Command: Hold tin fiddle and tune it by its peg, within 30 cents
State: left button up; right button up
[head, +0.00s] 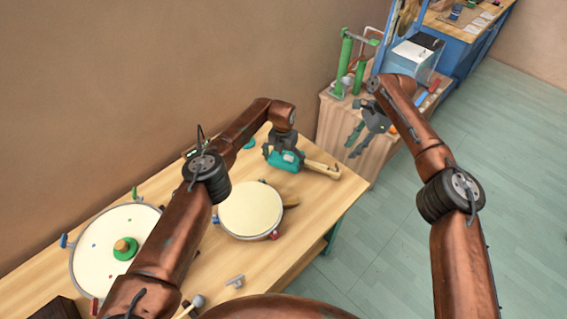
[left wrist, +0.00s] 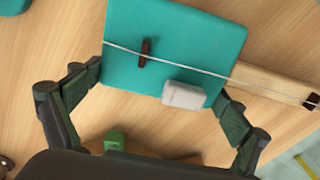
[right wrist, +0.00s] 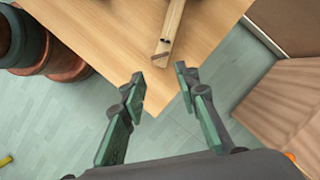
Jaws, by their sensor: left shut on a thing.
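The tin fiddle has a teal box body (head: 287,160) and a pale wooden neck (head: 323,170) pointing right, near the table's right end. My left gripper (head: 281,148) is shut on the body; its fingers flank it in the left wrist view (left wrist: 160,84). That view also shows the string, a dark bridge (left wrist: 145,52), a light grey block (left wrist: 183,96) and a dark piece on the neck (left wrist: 312,101), perhaps the peg. My right gripper (head: 356,140) is open and empty, beyond the table edge. In the right wrist view, the neck's end (right wrist: 164,48) lies ahead of its fingers (right wrist: 160,74).
A round drum (head: 250,208) and a larger disc with a green knob (head: 110,250) rest on the wooden table (head: 290,235). A side stand (head: 345,110) with green posts and a blue-framed machine (head: 410,57) is at the back right. Open floor lies right of the table.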

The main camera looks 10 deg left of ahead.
jog(key=shift+d+f, duration=0.1)
jog(key=shift+c, duration=1)
jog(key=w+d+f+n+t+h, duration=0.2)
jog(key=w+d+f+n+h, duration=0.15)
jog(key=d, duration=0.35)
jog(key=w+d+f+n+t+h, duration=0.2)
jog(key=d+n, duration=0.3)
jog(key=d, duration=0.2)
jog(key=w+d+f+n+t+h, duration=0.2)
jog(key=w+d+f+n+h, duration=0.15)
jog(key=d, duration=0.35)
jog(key=m+t+y, duration=1.2)
jog(key=m, duration=1.7)
send_near(337, 166)
jog(key=x, duration=1)
jog(key=shift+w+f, duration=0.1)
